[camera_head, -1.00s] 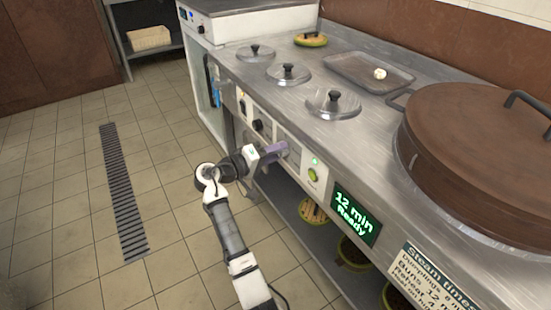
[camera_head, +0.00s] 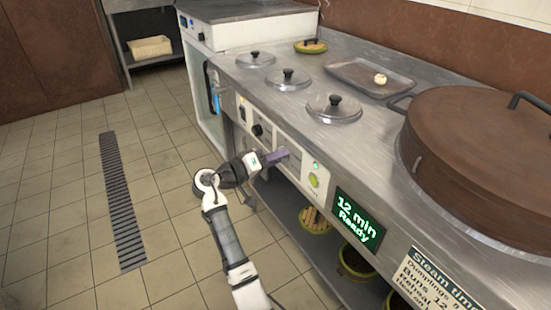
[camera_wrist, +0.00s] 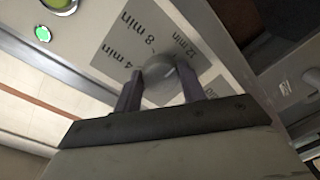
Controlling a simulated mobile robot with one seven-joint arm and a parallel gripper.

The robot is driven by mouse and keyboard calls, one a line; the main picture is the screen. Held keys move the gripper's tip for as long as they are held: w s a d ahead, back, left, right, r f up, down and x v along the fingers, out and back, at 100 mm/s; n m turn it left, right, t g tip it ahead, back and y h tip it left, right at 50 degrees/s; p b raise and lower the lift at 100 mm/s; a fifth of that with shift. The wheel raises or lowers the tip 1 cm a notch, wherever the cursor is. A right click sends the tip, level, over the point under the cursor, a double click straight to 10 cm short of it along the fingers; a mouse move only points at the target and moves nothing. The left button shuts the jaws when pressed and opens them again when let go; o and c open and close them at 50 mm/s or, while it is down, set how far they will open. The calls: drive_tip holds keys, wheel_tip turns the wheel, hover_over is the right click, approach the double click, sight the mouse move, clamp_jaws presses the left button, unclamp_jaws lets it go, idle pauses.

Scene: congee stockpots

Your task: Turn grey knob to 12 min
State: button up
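The grey knob (camera_wrist: 160,86) shows in the wrist view on a panel with a grey dial label (camera_wrist: 128,48) reading 4, 8 and 12 min, plus a partly hidden mark. My gripper (camera_wrist: 160,90) has one dark finger on each side of the knob. The fingers stand apart; firm contact is not clear. The green display (camera_head: 357,217) reads "12 min Ready".
A green button (camera_head: 313,181) and a lit green lamp (camera_head: 316,166) sit right of my gripper. The counter holds several lids, a tray (camera_head: 345,76) and a large brown lid (camera_head: 480,150). Bowls stand on the shelf below. The tiled floor at left is clear.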

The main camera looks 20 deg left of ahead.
drive_tip(key=o, duration=0.4)
drive_tip(key=shift+o, duration=0.2)
drive_tip(key=p+v, duration=0.1)
drive_tip(key=v, duration=1.3)
drive_tip(key=shift+w, duration=0.1)
